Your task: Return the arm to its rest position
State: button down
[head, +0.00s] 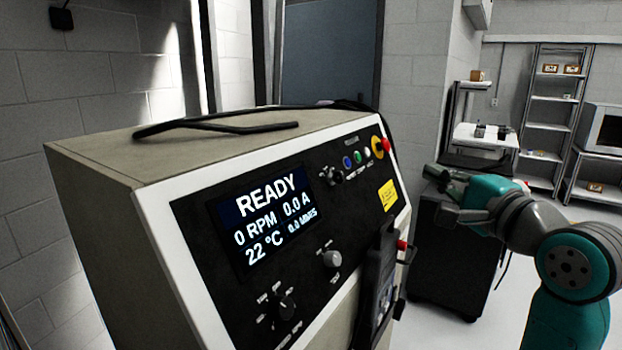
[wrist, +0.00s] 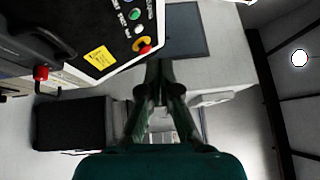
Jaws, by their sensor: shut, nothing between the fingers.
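My teal and grey arm comes in from the right of the head view. It ends in my dark gripper (head: 436,186), which is held in the air to the right of the machine cabinet (head: 110,165), apart from its panel. In the wrist view my gripper (wrist: 158,68) has its fingers together and nothing between them. The cabinet's black control panel (head: 310,225) has a lit screen (head: 262,222) reading READY, 0 RPM, 0.0 A and 22 °C.
The panel carries knobs, coloured buttons and a red-and-yellow stop button (head: 380,146). A black device (head: 378,285) hangs on the cabinet's front right. A dark cabinet (head: 462,270) stands behind my gripper. A shelf rack (head: 548,115) is at the back right, with open floor before it.

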notch_tip(320, 180, down, 21)
jog(key=s+h, duration=0.3)
jog(key=s+f+n+h, duration=0.1)
jog(key=s+f+n, duration=0.1)
jog(key=s+f, duration=0.55)
jog(key=s+f+n+h, duration=0.15)
jog(key=s+f, duration=0.25)
jog(key=f, duration=0.6)
jog(key=s+a+f+n+g+h, duration=0.15)
jog(key=s+f, duration=0.25)
jog(key=s, duration=0.5)
jog(key=s+d+f+n+g, duration=0.1)
jog(key=s+f+n, duration=0.2)
jog(key=s+f, duration=0.35)
jog(key=s+r+n, duration=0.1)
jog(key=s+n, duration=0.2)
jog(key=s, duration=0.6)
jog(key=s+a+r+n, duration=0.1)
jog(key=s+r+n, duration=0.1)
jog(key=s, duration=0.8)
jog(key=shift+a+n+y, duration=0.3)
jog(key=shift+n, duration=0.4)
